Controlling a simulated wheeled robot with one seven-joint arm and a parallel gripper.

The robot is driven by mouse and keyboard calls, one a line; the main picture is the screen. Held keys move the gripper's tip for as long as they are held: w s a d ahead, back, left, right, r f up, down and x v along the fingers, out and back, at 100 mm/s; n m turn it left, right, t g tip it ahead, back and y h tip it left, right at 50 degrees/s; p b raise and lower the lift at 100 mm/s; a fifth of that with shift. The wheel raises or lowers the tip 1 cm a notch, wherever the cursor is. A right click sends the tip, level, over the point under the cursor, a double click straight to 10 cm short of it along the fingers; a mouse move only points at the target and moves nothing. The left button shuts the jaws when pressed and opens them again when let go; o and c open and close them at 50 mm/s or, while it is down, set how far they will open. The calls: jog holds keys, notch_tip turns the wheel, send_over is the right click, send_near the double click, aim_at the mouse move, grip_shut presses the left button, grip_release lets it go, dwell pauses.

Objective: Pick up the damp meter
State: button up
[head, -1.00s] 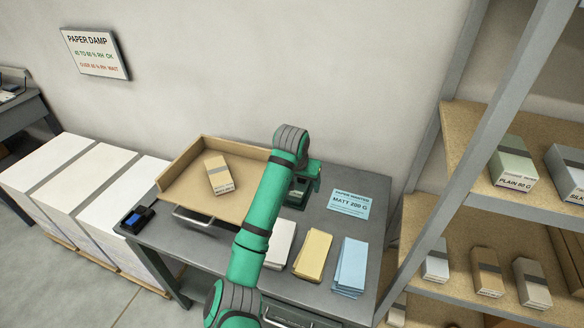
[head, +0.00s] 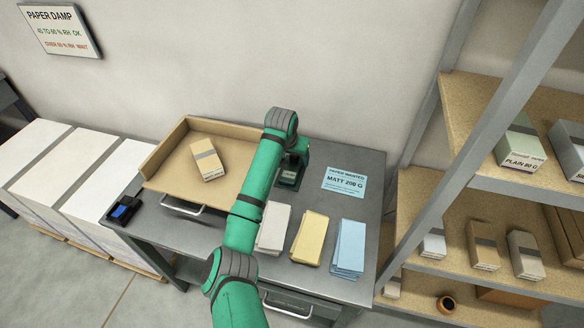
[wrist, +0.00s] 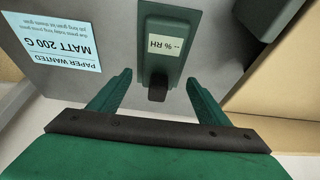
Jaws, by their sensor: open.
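The damp meter is a green handheld device with a pale "-- % RH" display and a dark tip (wrist: 160,45). In the wrist view it lies at the top centre on the grey table, just beyond my fingertips. In the head view its pale display (head: 289,176) shows beside my arm, and the rest is largely hidden. My gripper (wrist: 158,78) is open, its two green fingers apart on either side of the meter's tip end. Nothing is held between them. In the head view the fingers are mostly hidden behind my wrist.
A "MATT 200 G" paper card (head: 344,184) lies right of the meter. A cardboard tray (head: 165,172) with a wrapped ream (head: 207,160) stands left. White, yellow (head: 310,238) and blue paper stacks lie in front. A black device with a blue screen (head: 125,210) sits at the left edge. Shelves (head: 470,220) stand right.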

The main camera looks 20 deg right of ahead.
aim_at(293, 160)
jog(key=shift+x, duration=1.8)
jog(key=shift+r, duration=0.1)
jog(key=c, duration=1.3)
jog(key=shift+r, duration=0.1)
